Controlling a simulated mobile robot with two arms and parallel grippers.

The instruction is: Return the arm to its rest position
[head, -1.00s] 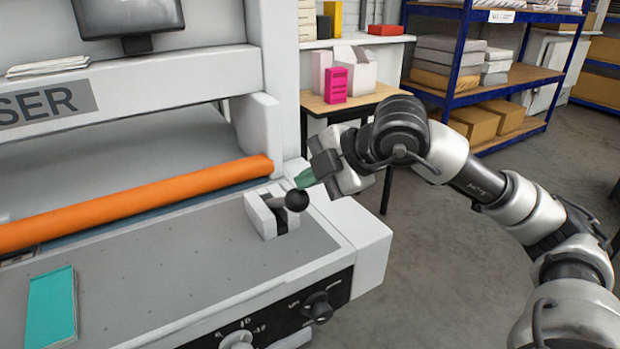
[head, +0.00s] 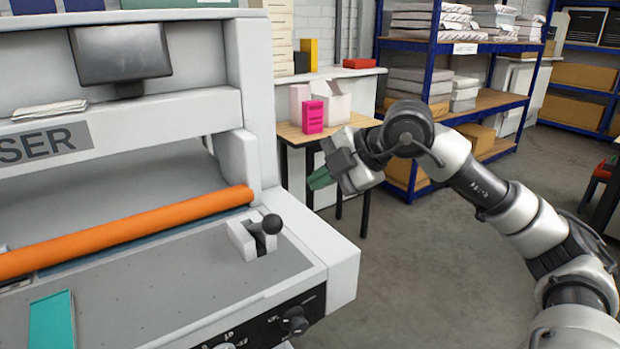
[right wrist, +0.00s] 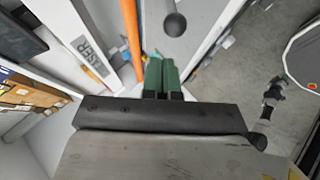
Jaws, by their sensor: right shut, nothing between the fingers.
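My right arm reaches in from the right in the head view. Its gripper (head: 320,179) is in the air to the right of the machine's lever (head: 271,224), apart from it. The green fingers are together with nothing between them; they also show closed in the right wrist view (right wrist: 161,75). The lever has a black ball knob and stands in a white bracket on the grey machine bed (head: 180,280).
An orange bar (head: 120,232) lies across the machine. Behind my gripper is a small wooden table (head: 290,133) with a pink box (head: 313,117) and white boxes. Blue shelving (head: 434,50) stands at the back right. The floor beyond the machine's right edge is open.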

